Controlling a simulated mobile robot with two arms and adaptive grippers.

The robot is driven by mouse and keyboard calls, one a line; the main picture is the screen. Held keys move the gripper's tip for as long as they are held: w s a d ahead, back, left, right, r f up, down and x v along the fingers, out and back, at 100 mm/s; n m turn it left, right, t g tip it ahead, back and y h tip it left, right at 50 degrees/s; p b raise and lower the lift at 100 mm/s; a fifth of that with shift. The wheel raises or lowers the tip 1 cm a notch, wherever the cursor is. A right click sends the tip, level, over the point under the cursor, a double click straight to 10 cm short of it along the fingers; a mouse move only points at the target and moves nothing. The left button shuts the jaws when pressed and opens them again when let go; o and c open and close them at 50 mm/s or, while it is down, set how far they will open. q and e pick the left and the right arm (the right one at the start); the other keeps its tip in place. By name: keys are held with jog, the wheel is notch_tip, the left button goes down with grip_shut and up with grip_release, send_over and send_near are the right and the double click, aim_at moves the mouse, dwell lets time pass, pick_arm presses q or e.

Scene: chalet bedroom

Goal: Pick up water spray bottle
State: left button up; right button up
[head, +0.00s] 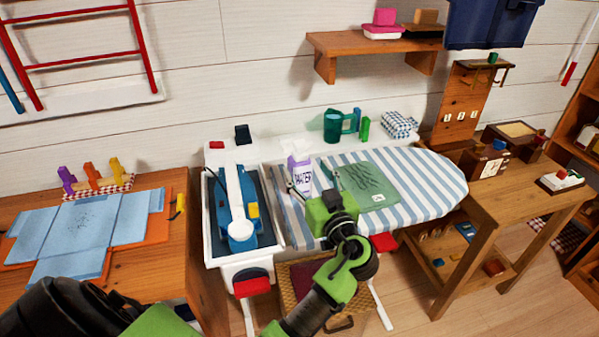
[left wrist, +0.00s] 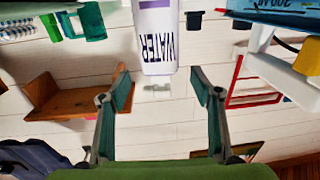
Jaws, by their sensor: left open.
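The water spray bottle (head: 301,173) is white with a purple upper part and dark lettering. It stands upright at the left end of the striped ironing board (head: 430,180). My left gripper (head: 310,183) is right in front of it, open, with its fingers pointing at it. In the left wrist view the picture is upside down, and the bottle (left wrist: 157,35) with the word WATER shows at top centre. It lies in line with the gap between the open fingers (left wrist: 161,86); contact cannot be made out. My right gripper is not in view.
A blue and white iron (head: 238,205) stands in a tray left of the bottle. A green folded cloth (head: 362,182) lies on the board to its right. A green mug (head: 333,125) and checked cloth (head: 400,124) are behind. A wooden shelf (head: 345,42) hangs above.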

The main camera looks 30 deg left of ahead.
aim_at(304, 166)
pick_arm(q)
jog(key=p+x, duration=0.1)
jog(key=x, duration=0.4)
jog(key=shift+a+p, duration=0.15)
jog(key=shift+p, duration=0.15)
jog(key=shift+w+a, duration=0.2)
jog(key=c, duration=1.4)
grip_shut()
jog(key=shift+r, duration=0.1)
